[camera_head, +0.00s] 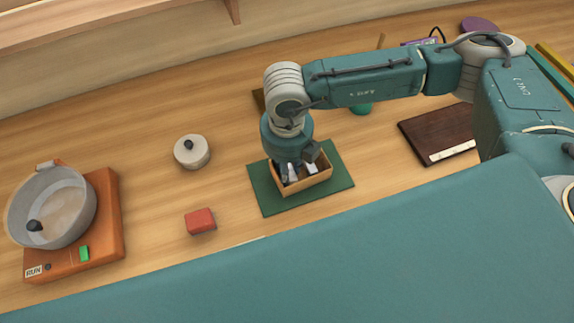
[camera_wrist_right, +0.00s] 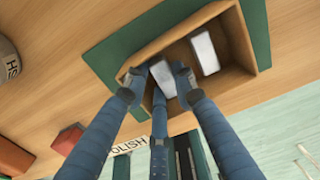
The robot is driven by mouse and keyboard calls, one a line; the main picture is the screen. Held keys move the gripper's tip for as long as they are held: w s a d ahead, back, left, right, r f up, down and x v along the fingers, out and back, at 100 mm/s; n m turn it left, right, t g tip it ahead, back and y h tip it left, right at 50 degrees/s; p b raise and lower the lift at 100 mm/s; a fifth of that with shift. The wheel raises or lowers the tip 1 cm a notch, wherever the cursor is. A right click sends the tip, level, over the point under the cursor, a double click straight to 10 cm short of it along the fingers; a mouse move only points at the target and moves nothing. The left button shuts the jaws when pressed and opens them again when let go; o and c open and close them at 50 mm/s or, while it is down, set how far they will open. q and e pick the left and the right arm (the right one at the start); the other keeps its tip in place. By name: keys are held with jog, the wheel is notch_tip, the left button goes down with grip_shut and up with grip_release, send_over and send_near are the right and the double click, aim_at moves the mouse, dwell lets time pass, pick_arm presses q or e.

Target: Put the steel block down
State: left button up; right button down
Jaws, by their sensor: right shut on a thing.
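My right gripper (camera_head: 297,170) reaches down into a small open wooden box (camera_head: 308,188) on a green mat (camera_head: 338,178). In the right wrist view its blue fingers (camera_wrist_right: 160,85) are closed on a pale grey steel block (camera_wrist_right: 162,76) inside the box walls. A second pale block (camera_wrist_right: 204,52) lies in the box beside it, apart from the fingers. Whether the held block touches the box floor cannot be told. My left gripper is not in view.
A red block (camera_head: 200,221) and a pale round pot with a dark knob (camera_head: 191,152) stand left of the mat. A metal pan (camera_head: 52,205) sits on an orange base (camera_head: 108,215) at far left. A dark board (camera_head: 438,130) lies right. Bare wood surrounds the mat's left side.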

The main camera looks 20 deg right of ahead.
jog(key=shift+f+b, duration=0.35)
jog(key=c, duration=1.7)
grip_release()
jog(key=shift+r, duration=0.1)
jog(key=shift+w+r+p, duration=0.1)
jog(key=shift+r+p, duration=0.2)
jog(key=shift+p, duration=0.1)
notch_tip(320, 180, up, 12)
jog(key=b, duration=0.4)
jog(key=shift+f, duration=0.15)
